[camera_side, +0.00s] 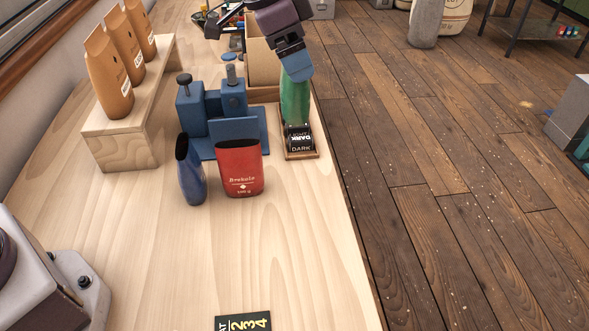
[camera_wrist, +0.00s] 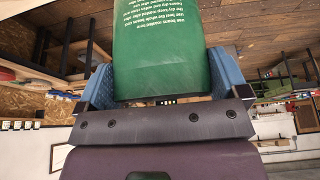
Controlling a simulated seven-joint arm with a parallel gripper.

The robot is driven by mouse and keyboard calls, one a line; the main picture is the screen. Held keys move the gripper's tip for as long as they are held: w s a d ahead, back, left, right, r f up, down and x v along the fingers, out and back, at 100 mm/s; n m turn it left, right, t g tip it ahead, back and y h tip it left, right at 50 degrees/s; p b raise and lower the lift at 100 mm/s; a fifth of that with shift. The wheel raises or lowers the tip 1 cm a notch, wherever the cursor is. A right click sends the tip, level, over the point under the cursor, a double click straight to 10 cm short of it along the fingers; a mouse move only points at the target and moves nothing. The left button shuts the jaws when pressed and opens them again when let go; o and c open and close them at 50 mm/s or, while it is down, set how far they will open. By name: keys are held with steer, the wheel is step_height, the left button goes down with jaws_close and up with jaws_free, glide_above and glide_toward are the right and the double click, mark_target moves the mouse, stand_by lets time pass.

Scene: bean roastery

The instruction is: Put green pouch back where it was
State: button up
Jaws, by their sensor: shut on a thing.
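The green pouch (camera_side: 295,98) is upright in my gripper (camera_side: 294,72), at the right edge of the bench. In the wrist view the pouch (camera_wrist: 165,50) fills the space between the two blue fingers of my gripper (camera_wrist: 160,85), which is shut on it. Its lower end is just behind or above a small wooden tray (camera_side: 303,155) with black cards marked "DARK". I cannot tell whether the pouch touches the bench. A red pouch (camera_side: 240,168) and a dark blue pouch (camera_side: 191,175) stand to the left, nearer the camera.
A blue clamp-like device (camera_side: 213,110) stands left of the green pouch. A wooden riser (camera_side: 115,140) with orange pouches (camera_side: 108,75) is farther left. An open box (camera_side: 262,65) stands behind. A black number card (camera_side: 243,322) lies in front. The front bench is mostly clear.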

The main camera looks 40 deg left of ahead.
step_height(320, 180, down, 18)
steer(key=shift+f, duration=0.2)
stand_by(0.4)
steer(key=shift+f, duration=0.1)
steer(key=o, duration=0.8)
steer(key=shift+o, duration=0.2)
steer(key=s+a+r+n+y, duration=0.1)
steer(key=s+a+r, duration=0.15)
steer(key=r, duration=0.35)
steer(key=s+a+r, duration=0.2)
steer(key=s+r, duration=0.2)
steer(key=r, duration=0.3)
steer(key=s+a+r+n+y, duration=0.1)
steer(key=s+a+r, duration=0.15)
steer(key=r, duration=0.35)
steer(key=s+a+r+n, duration=0.2)
steer(key=s, duration=0.5)
steer(key=s+a+r+n+t+y, duration=0.1)
steer(key=s+a+r+n, duration=0.1)
steer(key=s, duration=0.6)
steer(key=s+a+r+n+t, duration=0.1)
steer(key=s+a+r+n, duration=0.1)
steer(key=s, duration=0.5)
steer(key=shift+s+a+r+n, duration=0.35)
steer(key=shift+a+r+n, duration=0.05)
steer(key=shift+a+n, duration=0.1)
